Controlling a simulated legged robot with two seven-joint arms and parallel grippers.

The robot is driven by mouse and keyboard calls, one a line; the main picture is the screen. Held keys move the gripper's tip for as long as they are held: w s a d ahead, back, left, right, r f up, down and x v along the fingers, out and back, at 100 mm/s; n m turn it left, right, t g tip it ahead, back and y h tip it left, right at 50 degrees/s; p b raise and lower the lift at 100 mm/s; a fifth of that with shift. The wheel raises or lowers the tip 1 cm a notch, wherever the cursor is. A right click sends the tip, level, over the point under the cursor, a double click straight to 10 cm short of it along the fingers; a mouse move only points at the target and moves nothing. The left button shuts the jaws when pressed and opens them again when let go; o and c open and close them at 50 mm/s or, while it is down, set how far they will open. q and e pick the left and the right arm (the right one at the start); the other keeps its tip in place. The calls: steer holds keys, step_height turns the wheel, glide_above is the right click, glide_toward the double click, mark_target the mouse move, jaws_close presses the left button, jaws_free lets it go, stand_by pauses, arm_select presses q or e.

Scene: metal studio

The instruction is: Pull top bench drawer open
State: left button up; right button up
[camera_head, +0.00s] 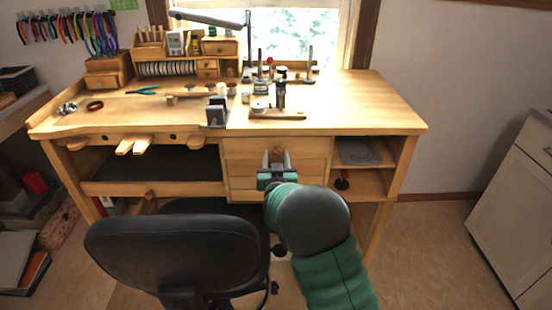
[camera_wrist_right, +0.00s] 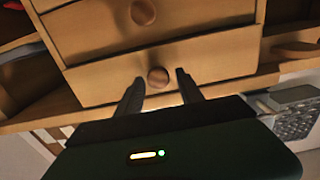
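The bench drawers are in the middle of the wooden workbench (camera_head: 350,100), below its top. The top drawer (camera_head: 240,148) looks shut, flush with the bench front. My right gripper (camera_head: 277,160) is in front of it and hides part of the drawer stack. The right wrist view appears upside down. In it the top drawer (camera_wrist_right: 215,57) is the lower one, with a round wooden knob (camera_wrist_right: 158,77). My right gripper (camera_wrist_right: 158,82) is open, with one finger on each side of this knob and a visible gap to each. My left gripper is not in view.
A black chair (camera_head: 180,250) stands in front of the bench, left of my right arm. Open shelves (camera_head: 365,182) lie right of the drawers. Tools stand on the bench top. A pale cabinet (camera_head: 515,200) is at the right, with free floor before it.

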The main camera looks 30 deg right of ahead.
steer(key=shift+d, duration=0.2)
steer(key=c, duration=0.5)
steer(key=shift+a, duration=0.1)
jaws_close()
stand_by(0.4)
